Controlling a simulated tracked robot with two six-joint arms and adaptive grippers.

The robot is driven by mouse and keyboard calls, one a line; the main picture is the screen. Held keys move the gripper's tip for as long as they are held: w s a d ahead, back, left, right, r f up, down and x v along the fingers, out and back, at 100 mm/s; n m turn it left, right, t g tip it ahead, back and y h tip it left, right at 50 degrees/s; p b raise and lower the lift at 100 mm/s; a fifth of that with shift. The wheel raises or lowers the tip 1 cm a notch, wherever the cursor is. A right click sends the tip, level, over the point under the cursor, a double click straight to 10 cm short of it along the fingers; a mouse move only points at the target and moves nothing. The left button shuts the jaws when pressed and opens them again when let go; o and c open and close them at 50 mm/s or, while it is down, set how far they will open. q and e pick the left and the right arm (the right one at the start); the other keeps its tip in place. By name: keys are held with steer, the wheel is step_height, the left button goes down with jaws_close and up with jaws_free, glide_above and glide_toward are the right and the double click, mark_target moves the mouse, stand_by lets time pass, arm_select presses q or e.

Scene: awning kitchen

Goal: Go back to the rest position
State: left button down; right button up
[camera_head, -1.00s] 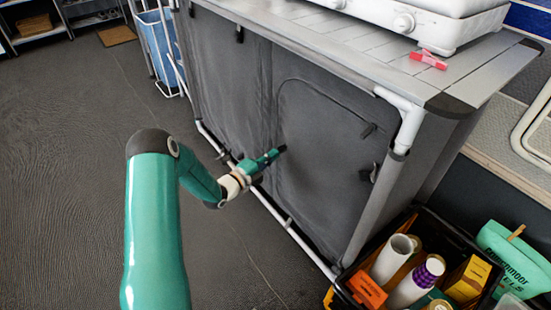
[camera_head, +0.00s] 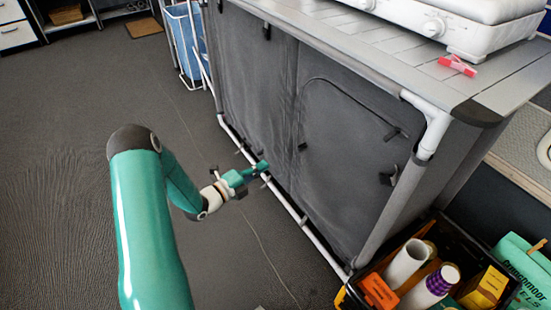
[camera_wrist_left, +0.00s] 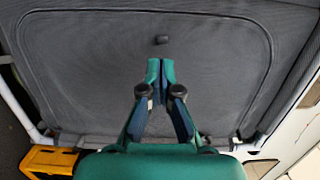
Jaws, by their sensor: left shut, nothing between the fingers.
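My left arm comes in from the left in the head view. Its gripper (camera_head: 262,167) is in front of the lower part of the grey fabric kitchen cabinet (camera_head: 345,150). In the left wrist view the fingers (camera_wrist_left: 160,75) are together and empty, facing the cabinet's zipped fabric door (camera_wrist_left: 100,60). A small dark tab (camera_wrist_left: 162,39) on the door shows just beyond the fingertips. I cannot tell how far the fingertips are from the fabric. My right gripper is not in view.
A white stove (camera_head: 440,25) and a red clip (camera_head: 458,66) are on the cabinet top. A black crate (camera_head: 455,232) of bottles and boxes stands at the bottom right. A blue bin (camera_head: 188,45) stands at the back. The dark floor (camera_head: 80,90) on the left is open.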

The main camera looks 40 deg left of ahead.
arm_select(q)
steer(key=w+d+f+n+g+h, duration=0.1)
steer(key=w+d+g+h, duration=0.1)
steer(key=d, duration=1.1)
steer(key=w+d+f+g+h, duration=0.2)
steer(key=d+h, duration=0.1)
steer(key=d, duration=1)
steer(key=s+d+f+n+g+y, duration=0.2)
steer(key=s+d+f+n+g, duration=0.4)
steer(key=s+d+f, duration=0.15)
steer(key=s+a+f+n+g+y, duration=0.1)
steer(key=s+f+n+g, duration=0.25)
steer(key=s+n, duration=0.4)
steer(key=s+f+n+g+y, duration=0.1)
steer(key=s+f+n+g, duration=0.25)
steer(key=s+n, duration=0.45)
step_height(320, 180, up, 38)
steer(key=p, duration=3.8)
steer(key=shift+s+r+m+p, duration=0.25)
steer(key=shift+s+m+p, duration=0.15)
steer(key=shift+s+m, duration=0.05)
steer(key=shift+a, duration=0.1)
